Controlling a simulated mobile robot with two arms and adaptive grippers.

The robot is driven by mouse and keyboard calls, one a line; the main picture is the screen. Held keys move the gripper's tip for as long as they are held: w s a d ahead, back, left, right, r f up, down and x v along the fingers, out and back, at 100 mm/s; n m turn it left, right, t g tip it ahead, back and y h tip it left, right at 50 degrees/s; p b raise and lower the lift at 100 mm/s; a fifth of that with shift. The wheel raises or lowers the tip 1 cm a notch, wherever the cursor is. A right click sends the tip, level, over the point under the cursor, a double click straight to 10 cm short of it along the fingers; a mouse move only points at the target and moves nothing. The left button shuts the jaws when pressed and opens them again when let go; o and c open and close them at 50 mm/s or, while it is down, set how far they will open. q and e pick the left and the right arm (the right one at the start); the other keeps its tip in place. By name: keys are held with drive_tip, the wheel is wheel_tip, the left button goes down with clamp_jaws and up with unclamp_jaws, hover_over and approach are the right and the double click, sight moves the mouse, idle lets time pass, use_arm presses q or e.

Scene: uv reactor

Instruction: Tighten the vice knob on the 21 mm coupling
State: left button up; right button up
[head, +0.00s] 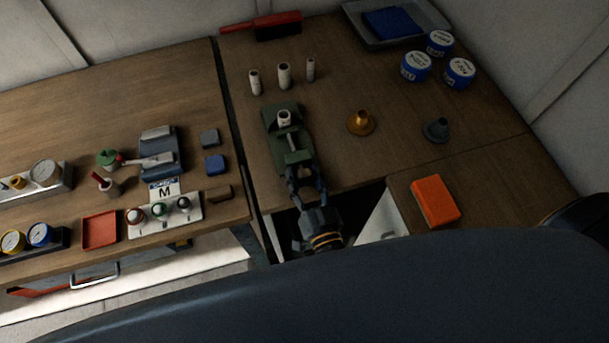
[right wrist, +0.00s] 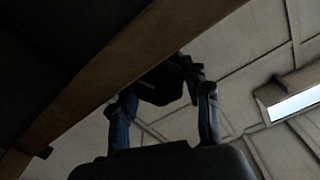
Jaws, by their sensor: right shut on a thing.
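The green vice (head: 272,116) stands near the front edge of the right-hand bench in the head view. A short white coupling (head: 284,117) is upright between its jaws; its size marking is too small to read. My right gripper (head: 302,182) is at the near end of the vice, at the bench's front edge, shut on the vice knob. The dark knob (right wrist: 162,86) shows between the two fingers of my right gripper (right wrist: 165,98) in the right wrist view. In the head view the fingers mostly hide the knob. My left gripper is not in view.
Several white couplings (head: 284,75) stand behind the vice. A brass funnel-shaped part (head: 361,123) and a grey one (head: 437,131) stand to its right. An orange block (head: 434,200) lies at the front right. The left bench (head: 60,115) is crowded. In the wrist view, the bench edge (right wrist: 125,65) runs close by.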

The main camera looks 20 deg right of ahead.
drive_tip(key=o, duration=1.2)
drive_tip(key=shift+c, duration=0.2)
drive_tip(key=shift+s, duration=0.1)
drive_tip(key=s, duration=1.1)
drive_tip(key=shift+s+d, duration=0.2)
drive_tip(key=shift+s, duration=0.2)
